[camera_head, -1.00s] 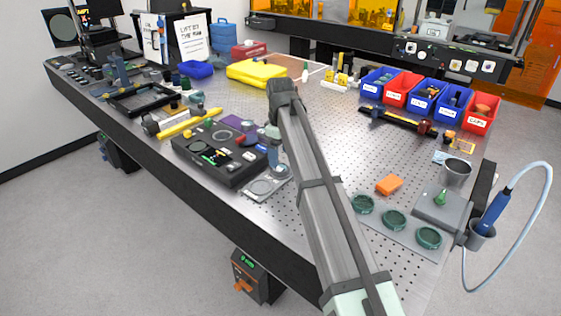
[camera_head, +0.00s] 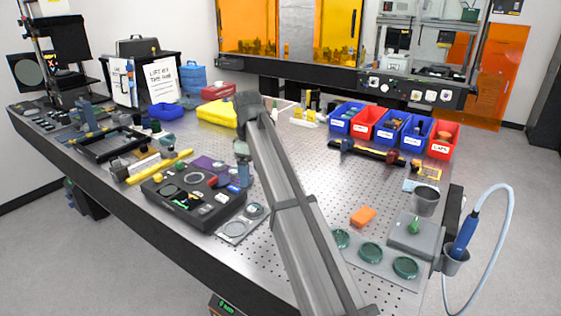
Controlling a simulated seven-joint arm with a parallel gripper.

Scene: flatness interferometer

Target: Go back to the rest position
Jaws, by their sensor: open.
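My arm (camera_head: 290,215) reaches up from the bottom edge over the perforated metal table (camera_head: 310,165). It bends down at a dark elbow near the picture's centre. My gripper (camera_head: 242,153) hangs below that bend, small and partly hidden by the arm, above the back right corner of a black control box (camera_head: 164,205). Its jaws are open, and I see nothing held in them. A blue part shows just below it; I cannot tell whether they touch.
A grey plate with round glass (camera_head: 238,229) lies beside the box. Green round dishes (camera_head: 371,252), an orange block (camera_head: 363,215) and a metal cup (camera_head: 426,201) stand at right. Labelled bins (camera_head: 395,127) line the back. A yellow case (camera_head: 217,112) stands behind my arm. The middle right is fairly clear.

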